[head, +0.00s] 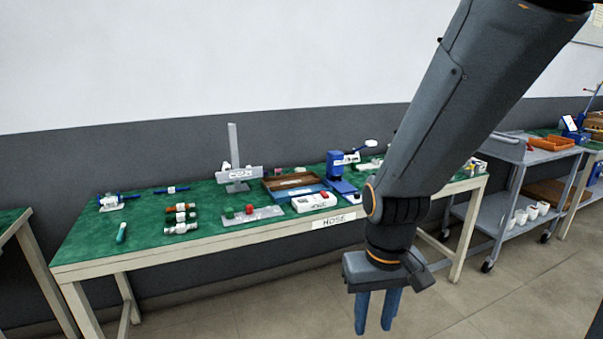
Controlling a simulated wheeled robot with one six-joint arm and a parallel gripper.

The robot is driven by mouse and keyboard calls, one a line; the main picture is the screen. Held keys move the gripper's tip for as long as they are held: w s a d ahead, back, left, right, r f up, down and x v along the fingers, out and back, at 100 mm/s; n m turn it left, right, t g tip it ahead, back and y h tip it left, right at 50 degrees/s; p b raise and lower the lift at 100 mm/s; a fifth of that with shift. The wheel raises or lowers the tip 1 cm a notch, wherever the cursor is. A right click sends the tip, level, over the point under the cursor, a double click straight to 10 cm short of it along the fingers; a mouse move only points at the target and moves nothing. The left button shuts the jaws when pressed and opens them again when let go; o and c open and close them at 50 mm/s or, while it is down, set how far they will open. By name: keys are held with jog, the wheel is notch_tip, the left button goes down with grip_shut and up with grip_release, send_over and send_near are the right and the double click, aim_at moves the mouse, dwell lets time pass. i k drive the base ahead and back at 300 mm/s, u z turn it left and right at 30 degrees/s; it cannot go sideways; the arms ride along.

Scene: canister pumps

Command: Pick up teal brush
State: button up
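A small teal object (121,232), seemingly the teal brush, lies near the front left corner of the green-topped table (85,240). It is too small to make out its bristles. My gripper (374,328) hangs pointing down at the lower right, in front of the table and over the floor as seen here. Its two blue fingers are apart with nothing between them. It is far to the right of the teal object and not touching anything.
Fittings (181,228) lie just right of the teal object, with blue-handled parts (112,202) behind it. A grey plate (251,217), a wooden tray (290,188) and a blue press (338,170) stand farther right. A grey cart (510,153) is at right. The table's front left is fairly clear.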

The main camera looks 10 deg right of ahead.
aim_at(119, 239)
jog(key=u, duration=1.7)
jog(key=k, duration=0.5)
jog(key=u, duration=1.05)
jog(key=i, duration=1.5)
jog(key=z, duration=1.3)
jog(key=i, duration=0.85)
jog(key=z, duration=0.95)
